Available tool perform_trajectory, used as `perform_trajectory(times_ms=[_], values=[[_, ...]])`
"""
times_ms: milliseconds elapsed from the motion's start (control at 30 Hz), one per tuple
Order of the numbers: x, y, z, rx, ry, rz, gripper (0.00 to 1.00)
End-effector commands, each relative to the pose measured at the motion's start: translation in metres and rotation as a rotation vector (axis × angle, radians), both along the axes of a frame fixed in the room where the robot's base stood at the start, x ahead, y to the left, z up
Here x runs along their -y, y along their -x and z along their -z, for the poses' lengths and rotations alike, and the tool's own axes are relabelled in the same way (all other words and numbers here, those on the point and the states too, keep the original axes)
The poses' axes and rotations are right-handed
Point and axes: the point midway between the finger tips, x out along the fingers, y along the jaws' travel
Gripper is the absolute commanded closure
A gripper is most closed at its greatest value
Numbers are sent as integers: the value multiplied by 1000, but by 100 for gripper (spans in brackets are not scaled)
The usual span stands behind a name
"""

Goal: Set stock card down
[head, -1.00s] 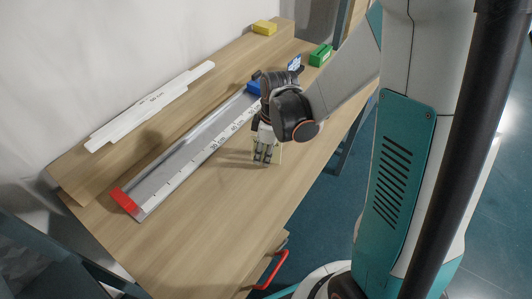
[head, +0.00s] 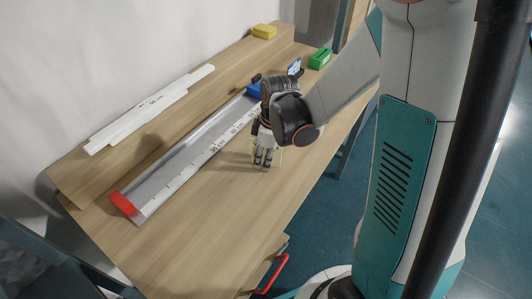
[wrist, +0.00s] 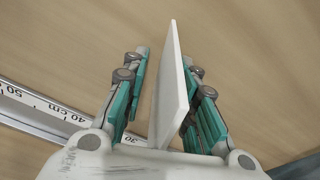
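A thin white card (wrist: 172,90) stands on edge between the fingers of my gripper (wrist: 168,62) in the wrist view. A clear gap shows between the card and the left fingers. The right fingers are close beside it, and I cannot tell whether they touch it. The fingers are spread and look open around the card. In the head view my gripper (head: 263,164) points down, low over the wooden table (head: 200,225). The card is mostly hidden there by the fingers. Whether its lower edge rests on the table is hard to tell.
A measuring track (head: 180,170) with a red end stop (head: 122,204) and a blue block (head: 254,90) lies left of the gripper. Behind are a white ruler bar (head: 150,105), a yellow block (head: 264,31), a green block (head: 320,58) and a blue-white card (head: 294,66). The front tabletop is clear.

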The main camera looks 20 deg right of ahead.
Motion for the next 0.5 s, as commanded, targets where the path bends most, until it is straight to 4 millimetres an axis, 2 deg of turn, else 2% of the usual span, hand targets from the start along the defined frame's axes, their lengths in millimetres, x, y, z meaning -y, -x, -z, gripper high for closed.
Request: perform_trajectory(times_ms=[67,167,200,500], values=[[0,0,0,0,0,0,73],[0,0,0,0,0,0,96],[0,0,0,0,0,0,100],[0,0,0,0,0,0,100]])
